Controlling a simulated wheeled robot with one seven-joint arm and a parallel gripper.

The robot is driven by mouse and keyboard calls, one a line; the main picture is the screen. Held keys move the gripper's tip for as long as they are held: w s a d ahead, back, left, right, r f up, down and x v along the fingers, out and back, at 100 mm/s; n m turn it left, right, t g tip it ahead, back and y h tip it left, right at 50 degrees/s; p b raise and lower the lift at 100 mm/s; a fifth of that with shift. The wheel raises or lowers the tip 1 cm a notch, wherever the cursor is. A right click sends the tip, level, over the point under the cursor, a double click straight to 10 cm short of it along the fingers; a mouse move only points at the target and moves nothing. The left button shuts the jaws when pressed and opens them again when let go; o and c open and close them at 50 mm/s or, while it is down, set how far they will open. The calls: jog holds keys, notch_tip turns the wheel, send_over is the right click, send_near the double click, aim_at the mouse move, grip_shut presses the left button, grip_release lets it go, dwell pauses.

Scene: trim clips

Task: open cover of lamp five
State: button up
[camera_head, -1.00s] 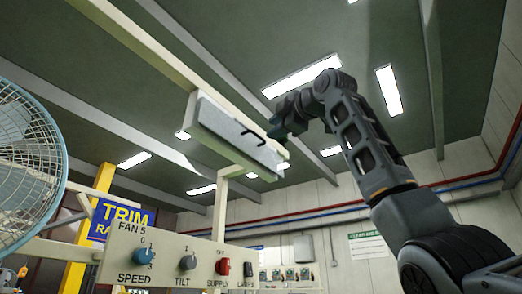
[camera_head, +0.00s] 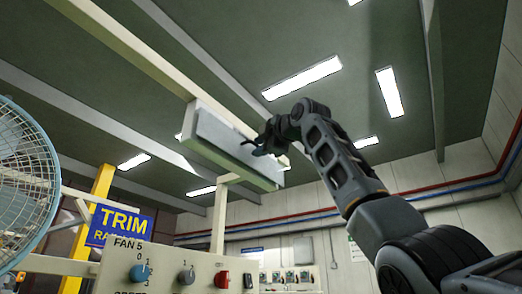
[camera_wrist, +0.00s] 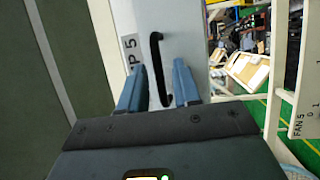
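The lamp five housing hangs under a cream beam, with its pale grey cover (camera_head: 217,133) facing me and looking closed. My gripper (camera_head: 256,147) is at the right half of the cover and hides most of its black handle in the head view. In the wrist view the black bar handle (camera_wrist: 156,66) stands on the cover (camera_wrist: 190,35), beside lettering partly hidden, reading "P 5". My gripper (camera_wrist: 157,88) is open, its two blue fingers on either side of the handle's lower end in the picture. I cannot tell whether they touch it.
A blue fan (camera_head: 25,185) stands at the left. Below is the Fan 5 control panel (camera_head: 170,262) with knobs and switches. A cream post (camera_head: 219,215) rises under the lamp. The beam (camera_head: 150,65) runs above it. The space right of the lamp is free apart from my arm.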

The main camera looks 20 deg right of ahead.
grip_shut()
dwell(1.2)
